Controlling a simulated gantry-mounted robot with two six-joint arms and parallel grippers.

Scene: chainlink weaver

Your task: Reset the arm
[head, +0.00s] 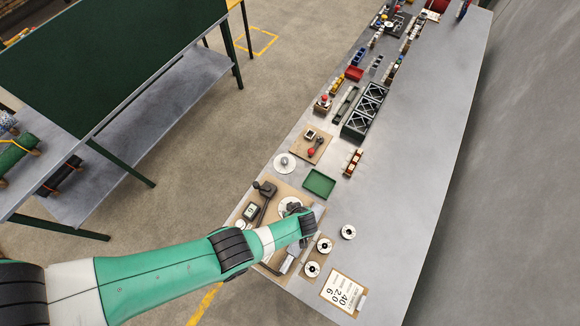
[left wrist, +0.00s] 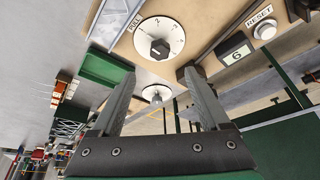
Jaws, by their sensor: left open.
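My left gripper (left wrist: 160,74) is open and empty in the left wrist view, its two grey fingers pointing towards a tan board (left wrist: 215,15). On the board are a white numbered dial (left wrist: 175,38) with a black knob, a "PULL" label (left wrist: 133,22), a counter (left wrist: 235,52) reading 6, and a pale button (left wrist: 264,30) labelled "RESET". In the head view the board (head: 240,222) lies at the bench's near left edge, with the counter (head: 251,210) and a black lever-like part (head: 265,188).
A green tray (head: 319,184) and a white disc (head: 284,163) lie beyond the board. Several white spools (head: 348,232) and a printed card (head: 343,291) lie to its right. Black frames (head: 366,111) stand farther back. The bench's right side (head: 420,150) is clear.

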